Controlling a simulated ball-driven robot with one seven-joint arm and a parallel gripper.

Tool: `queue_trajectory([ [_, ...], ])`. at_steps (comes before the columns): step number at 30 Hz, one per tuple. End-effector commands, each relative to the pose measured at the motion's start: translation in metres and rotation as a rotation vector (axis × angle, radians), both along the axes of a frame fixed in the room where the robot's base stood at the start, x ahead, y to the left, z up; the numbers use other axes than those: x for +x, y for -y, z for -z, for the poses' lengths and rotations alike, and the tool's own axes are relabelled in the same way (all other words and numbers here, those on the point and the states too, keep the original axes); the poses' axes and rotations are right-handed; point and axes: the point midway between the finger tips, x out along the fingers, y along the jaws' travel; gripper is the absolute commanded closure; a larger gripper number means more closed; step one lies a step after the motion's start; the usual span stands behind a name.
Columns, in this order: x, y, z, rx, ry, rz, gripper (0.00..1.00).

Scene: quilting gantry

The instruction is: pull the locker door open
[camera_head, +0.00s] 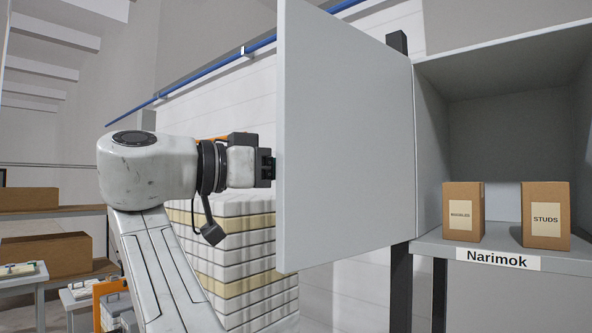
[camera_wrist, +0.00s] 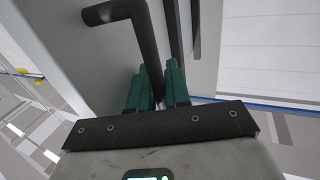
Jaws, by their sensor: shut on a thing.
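The locker door (camera_head: 345,140) is a flat grey panel in the head view, hinged along its right edge and swung wide open. The locker (camera_head: 500,110) stands open to its right, with its inside showing. My gripper (camera_head: 268,167) is at the door's left edge in the head view; its fingers are partly hidden behind the door. In the wrist view a dark bar handle (camera_wrist: 148,42) bends out from the door face (camera_wrist: 90,65). My green-tipped gripper (camera_wrist: 158,88) is shut on the handle, with one finger on each side of it.
Two cardboard boxes, one (camera_head: 462,212) at the left and one marked STUDS (camera_head: 546,215), stand on the locker floor above a Narimok label (camera_head: 498,259). Layered stacks (camera_head: 235,255) stand behind my arm. Shelves with brown boxes (camera_head: 45,250) are at the far left.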

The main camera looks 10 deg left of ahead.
Motion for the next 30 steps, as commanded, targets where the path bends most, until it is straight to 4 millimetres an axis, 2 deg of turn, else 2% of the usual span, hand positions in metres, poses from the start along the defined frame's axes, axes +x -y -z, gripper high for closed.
queue_trajectory([
  [16, 0.0004, 0.0008, -0.0015, 0.003, 0.002, 0.016, 1.0],
  [17, 0.0004, 0.0008, -0.0016, 0.003, 0.002, 0.016, 0.82],
  [18, 0.0004, 0.0008, -0.0015, 0.003, 0.002, 0.016, 0.78],
  [30, 0.0019, 0.0038, 0.0003, 0.002, 0.0, 0.017, 0.77],
])
